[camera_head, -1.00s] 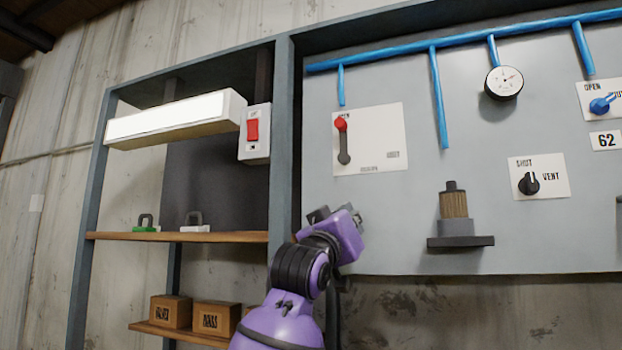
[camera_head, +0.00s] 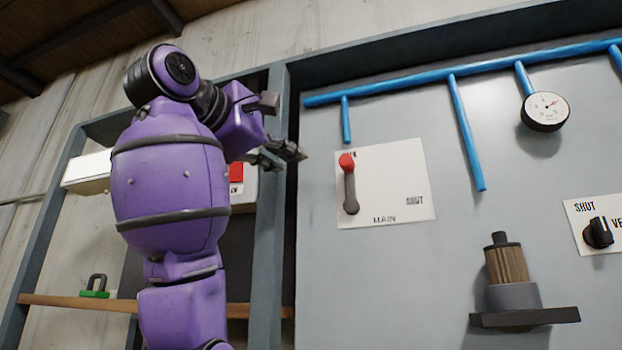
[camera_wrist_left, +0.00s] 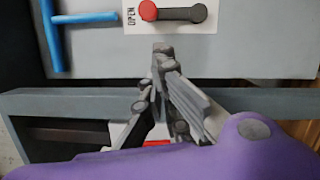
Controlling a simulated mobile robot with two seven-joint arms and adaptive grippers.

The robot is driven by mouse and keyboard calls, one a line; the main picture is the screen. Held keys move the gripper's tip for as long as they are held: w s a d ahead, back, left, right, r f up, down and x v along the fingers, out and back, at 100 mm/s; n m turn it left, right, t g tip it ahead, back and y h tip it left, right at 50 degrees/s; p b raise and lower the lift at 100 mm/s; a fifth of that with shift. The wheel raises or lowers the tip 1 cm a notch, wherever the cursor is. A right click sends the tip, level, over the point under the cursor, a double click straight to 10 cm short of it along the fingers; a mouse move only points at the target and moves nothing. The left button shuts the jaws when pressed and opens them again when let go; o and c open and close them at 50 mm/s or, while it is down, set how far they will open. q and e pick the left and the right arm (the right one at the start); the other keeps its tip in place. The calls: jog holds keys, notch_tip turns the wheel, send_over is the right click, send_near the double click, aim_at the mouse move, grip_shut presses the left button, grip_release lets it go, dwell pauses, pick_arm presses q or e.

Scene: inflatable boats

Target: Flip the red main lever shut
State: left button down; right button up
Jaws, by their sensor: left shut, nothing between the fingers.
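The main lever (camera_head: 349,186) has a red knob at the top of a dark arm. It points up at the OPEN label on its white plate (camera_head: 391,180); SHUT is printed at the plate's right. My left gripper (camera_head: 298,153) is shut and empty, left of the lever and apart from it, in front of the grey frame post. In the left wrist view the lever (camera_wrist_left: 175,13) lies across the top edge, and the shut fingertips (camera_wrist_left: 161,50) are just below it in the picture, with a gap. My right gripper is out of view.
Blue pipes (camera_head: 467,130) and a round gauge (camera_head: 544,111) are above and right of the plate. A filter-like fitting (camera_head: 507,270) and a black knob (camera_head: 599,233) are lower right. The frame post (camera_head: 277,215) stands left of the panel. The space before the lever is clear.

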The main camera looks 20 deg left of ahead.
pick_arm(q)
jog(key=s+d, duration=0.1)
jog(key=s, duration=0.2)
send_near(349, 184)
jog(key=w+a+r, duration=0.3)
jog(key=w+a, duration=0.1)
jog(key=w, duration=0.1)
jog(key=shift+w+d, duration=0.25)
jog(key=shift+d, duration=0.05)
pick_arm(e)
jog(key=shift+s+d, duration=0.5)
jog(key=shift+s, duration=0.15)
pick_arm(q)
jog(key=shift+w, duration=0.15)
